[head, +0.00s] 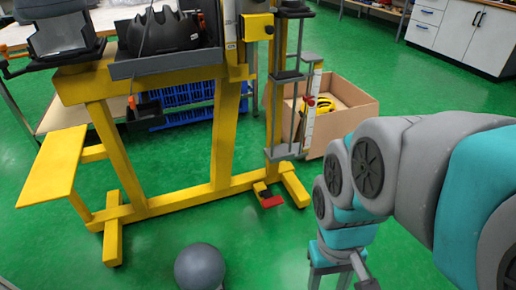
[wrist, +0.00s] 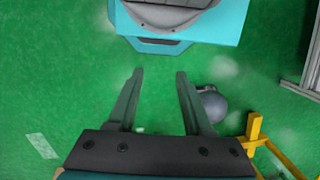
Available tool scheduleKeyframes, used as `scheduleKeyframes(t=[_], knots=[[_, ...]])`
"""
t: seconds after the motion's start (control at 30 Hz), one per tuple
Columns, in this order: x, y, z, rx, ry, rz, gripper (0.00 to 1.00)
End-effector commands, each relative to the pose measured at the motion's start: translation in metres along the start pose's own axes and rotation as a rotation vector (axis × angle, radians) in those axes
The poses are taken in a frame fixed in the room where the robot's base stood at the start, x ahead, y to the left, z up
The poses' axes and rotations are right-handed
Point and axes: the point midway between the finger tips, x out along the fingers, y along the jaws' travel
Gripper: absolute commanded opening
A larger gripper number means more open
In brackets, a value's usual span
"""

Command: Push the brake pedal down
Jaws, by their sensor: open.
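The brake pedal (head: 271,201) is a small red plate low at the foot of the yellow drop tower frame (head: 222,130), near the floor and below the vertical guide rails. It looks raised a little off the floor, though its exact angle is too small to tell. My gripper (wrist: 159,75) is open and empty in the wrist view, with bare green floor between its fingers. In the head view my arm reaches down at the right, and its end is right of and nearer than the pedal, apart from it. I do not see the pedal in the wrist view.
A grey ball (head: 199,267) lies on the floor in front of the frame; it also shows in the wrist view (wrist: 212,104).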

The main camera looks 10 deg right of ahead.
Motion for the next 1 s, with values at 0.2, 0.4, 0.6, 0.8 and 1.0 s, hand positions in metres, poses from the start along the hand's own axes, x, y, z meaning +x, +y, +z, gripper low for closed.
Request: scheduleKeyframes(t=[0.2,0.4,0.6,0.8,1.0], knots=[[-0.004,0.000,-0.021,0.040,0.002,0.000,0.77],[-0.014,0.001,-0.084,0.157,0.016,0.000,0.90],[-0.016,0.002,-0.152,0.286,0.030,-0.002,0.90],[-0.011,0.004,-0.223,0.414,0.048,-0.006,0.90],[0.005,0.005,-0.292,0.541,0.061,-0.011,0.90]])
